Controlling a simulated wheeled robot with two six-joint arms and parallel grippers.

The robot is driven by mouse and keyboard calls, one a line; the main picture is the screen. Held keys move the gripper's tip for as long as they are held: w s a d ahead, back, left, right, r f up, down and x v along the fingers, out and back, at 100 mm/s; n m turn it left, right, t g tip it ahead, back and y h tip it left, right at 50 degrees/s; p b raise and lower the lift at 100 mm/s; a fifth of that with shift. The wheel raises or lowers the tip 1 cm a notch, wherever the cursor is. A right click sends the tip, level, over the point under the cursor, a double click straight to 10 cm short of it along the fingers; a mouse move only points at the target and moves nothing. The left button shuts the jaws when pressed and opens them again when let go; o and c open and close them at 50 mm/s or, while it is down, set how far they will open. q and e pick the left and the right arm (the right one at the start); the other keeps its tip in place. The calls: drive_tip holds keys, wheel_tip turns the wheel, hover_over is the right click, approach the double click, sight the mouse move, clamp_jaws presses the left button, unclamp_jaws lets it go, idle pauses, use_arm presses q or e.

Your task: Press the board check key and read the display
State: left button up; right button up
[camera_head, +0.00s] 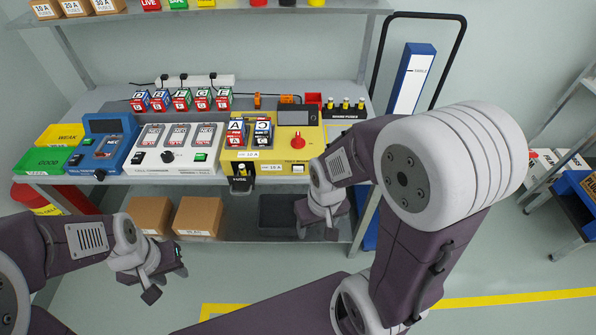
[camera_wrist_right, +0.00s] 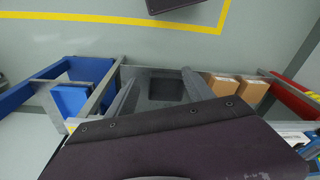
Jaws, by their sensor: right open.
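The yellow board unit (camera_head: 228,160) stands at the right of the bench, with cells marked A and C in it. A dark display (camera_head: 293,116) sits at its upper right; no reading on it can be made out. A red knob (camera_head: 297,141) is below the display. A small pale key (camera_head: 298,169) is at the lower right front; its label is too small to read. My right gripper (camera_head: 322,226) hangs below and in front of the bench, apart from the unit; its open, empty fingers show in the right wrist view (camera_wrist_right: 160,88). My left gripper (camera_head: 166,282) appears open and empty, low at left.
A white charger unit (camera_head: 178,162), a blue tester (camera_head: 83,158) and green and yellow trays (camera_head: 45,160) fill the bench's left. Cardboard boxes (camera_head: 197,217) and a dark bin (camera_head: 275,212) are on the lower shelf. A black fuse drawer (camera_head: 241,184) protrudes in front.

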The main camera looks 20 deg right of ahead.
clamp_jaws()
idle(1.5)
